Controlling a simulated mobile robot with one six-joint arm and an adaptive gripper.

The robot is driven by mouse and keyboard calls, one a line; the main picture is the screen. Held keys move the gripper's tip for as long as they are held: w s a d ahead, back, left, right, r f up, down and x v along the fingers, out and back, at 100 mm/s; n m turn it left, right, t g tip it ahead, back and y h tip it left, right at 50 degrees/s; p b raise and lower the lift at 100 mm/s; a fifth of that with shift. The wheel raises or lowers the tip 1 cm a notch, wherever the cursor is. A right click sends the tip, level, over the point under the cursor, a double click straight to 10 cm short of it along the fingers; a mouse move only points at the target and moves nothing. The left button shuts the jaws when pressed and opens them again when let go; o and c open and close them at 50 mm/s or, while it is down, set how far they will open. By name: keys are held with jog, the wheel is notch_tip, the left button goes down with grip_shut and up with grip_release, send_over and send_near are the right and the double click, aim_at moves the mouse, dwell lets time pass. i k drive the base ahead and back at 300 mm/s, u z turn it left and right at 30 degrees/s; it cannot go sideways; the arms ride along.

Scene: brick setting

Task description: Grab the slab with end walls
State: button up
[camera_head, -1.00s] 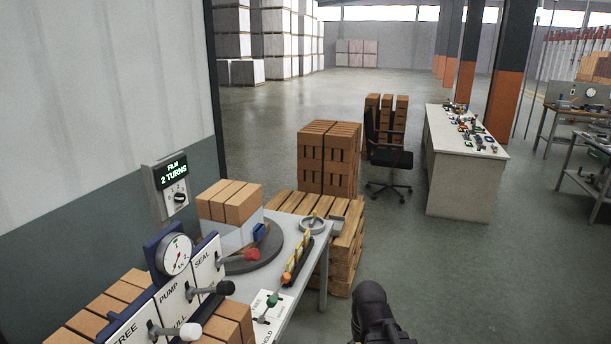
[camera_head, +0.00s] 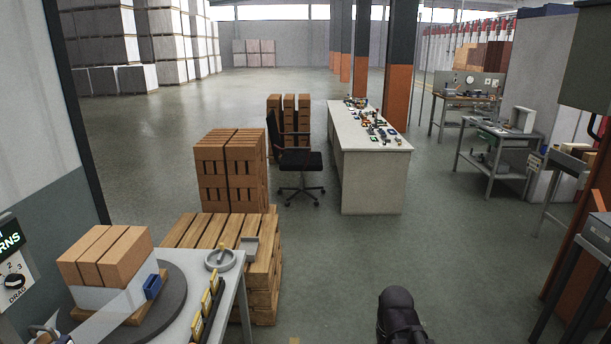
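I cannot pick out the slab with end walls in this view. Many small parts (camera_head: 372,122) lie on the long pale counter (camera_head: 372,165), but they are too small to tell apart. A dark rounded part of my own arm (camera_head: 398,315) shows at the bottom edge. My gripper's fingers are not in view.
A turntable (camera_head: 165,310) with wrapped bricks (camera_head: 108,255) stands at the lower left. Behind it are a wooden pallet (camera_head: 265,275), brick stacks (camera_head: 230,170) and a black chair (camera_head: 297,160). Metal workbenches (camera_head: 500,140) stand at the right. The floor between is clear.

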aim_at(249, 243)
jog(key=z, duration=0.5)
jog(key=i, duration=2.4)
jog(key=u, duration=0.45)
jog(key=i, duration=0.75)
jog(key=u, duration=0.95)
jog(key=i, duration=0.75)
jog(key=u, duration=0.45)
